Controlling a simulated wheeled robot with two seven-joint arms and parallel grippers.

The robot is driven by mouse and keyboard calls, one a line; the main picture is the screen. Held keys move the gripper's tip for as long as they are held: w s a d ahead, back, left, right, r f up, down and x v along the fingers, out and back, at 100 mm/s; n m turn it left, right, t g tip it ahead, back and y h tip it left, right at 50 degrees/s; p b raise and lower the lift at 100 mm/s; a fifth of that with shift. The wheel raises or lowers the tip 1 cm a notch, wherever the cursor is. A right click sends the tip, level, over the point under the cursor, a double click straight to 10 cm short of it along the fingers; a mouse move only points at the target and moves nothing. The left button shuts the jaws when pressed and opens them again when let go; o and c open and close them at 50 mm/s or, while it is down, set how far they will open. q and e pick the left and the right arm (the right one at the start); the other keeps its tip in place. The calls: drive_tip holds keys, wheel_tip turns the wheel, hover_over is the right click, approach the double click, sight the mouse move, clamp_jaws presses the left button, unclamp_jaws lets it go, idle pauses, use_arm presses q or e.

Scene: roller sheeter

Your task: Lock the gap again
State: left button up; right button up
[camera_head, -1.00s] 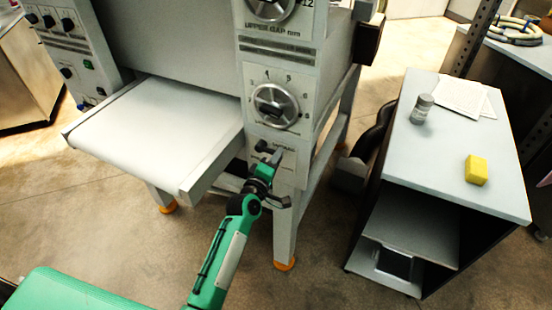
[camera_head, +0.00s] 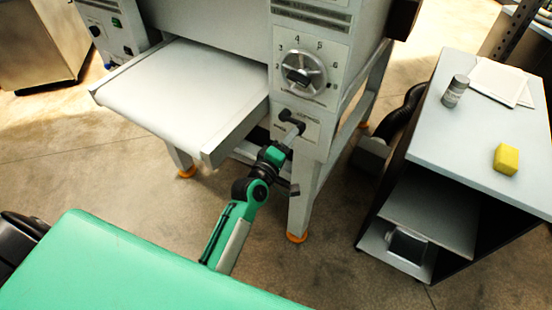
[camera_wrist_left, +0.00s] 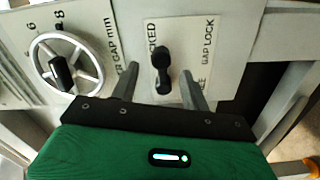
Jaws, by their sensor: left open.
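The gap lock lever (camera_head: 291,117) is a small black handle on the front of the grey sheeter, below the lower dial. In the left wrist view the lever (camera_wrist_left: 161,68) stands along the picture's vertical, beside partly hidden labels ending "CKED" and "EE" and the words "GAP LOCK". My left gripper (camera_head: 293,132) is at the lever in the head view. In the left wrist view its two fingers (camera_wrist_left: 158,88) are open, one on each side of the lever. I cannot tell whether they touch it. My right gripper is not in view.
The gap dial (camera_head: 303,74) sits above the lever and also shows in the wrist view (camera_wrist_left: 66,64). The sheeter's white table (camera_head: 185,95) juts out left of my arm. A cart (camera_head: 440,130) with a yellow block (camera_head: 506,159) and a grey jar (camera_head: 455,91) stands right.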

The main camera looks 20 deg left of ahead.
use_arm(q)
drive_tip(key=s+a+b, duration=0.1)
drive_tip(key=s, duration=0.6)
drive_tip(key=shift+s+a, duration=0.25)
drive_tip(key=shift+s, duration=0.05)
idle(0.4)
